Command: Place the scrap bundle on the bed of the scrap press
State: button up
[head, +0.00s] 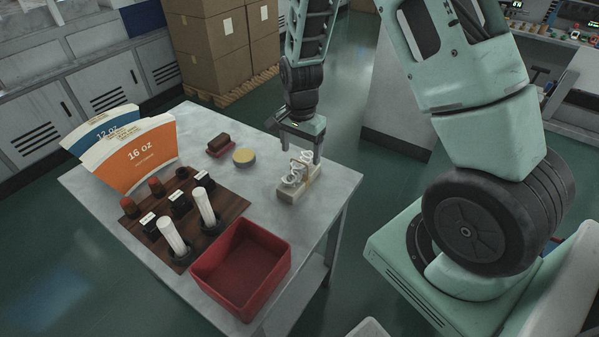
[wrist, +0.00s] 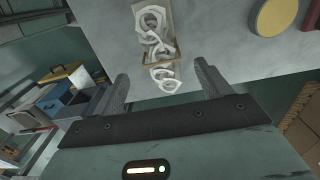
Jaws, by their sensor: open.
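The scrap bundle (head: 297,177), a clump of white paper rings and curls with a tan band around it, sits on a beige block-like holder (head: 287,194) near the right edge of the table. In the wrist view the bundle (wrist: 153,22) shows at top centre, with its near curls hanging toward my gripper. My gripper (head: 301,155) is open, pointing down above the bundle, one finger at either side. I cannot pick out the scrap press with certainty.
The grey table (head: 325,200) also carries a red bin (head: 242,270), a dark wooden rack (head: 130,225) with white rolls and dark pieces, a yellow disc (head: 244,156), a brown brush-like block (head: 219,144) and orange cup blanks (head: 135,155). Cardboard boxes (head: 215,45) stand behind.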

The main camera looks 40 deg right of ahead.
aim_at(299, 175)
jog(key=shift+a+f+p, duration=0.15)
jog(key=shift+f+p, duration=0.4)
jog(key=shift+f, duration=2.75)
jog(key=c, duration=1.2)
jog(key=shift+w+r, duration=0.1)
jog(key=shift+c, duration=0.2)
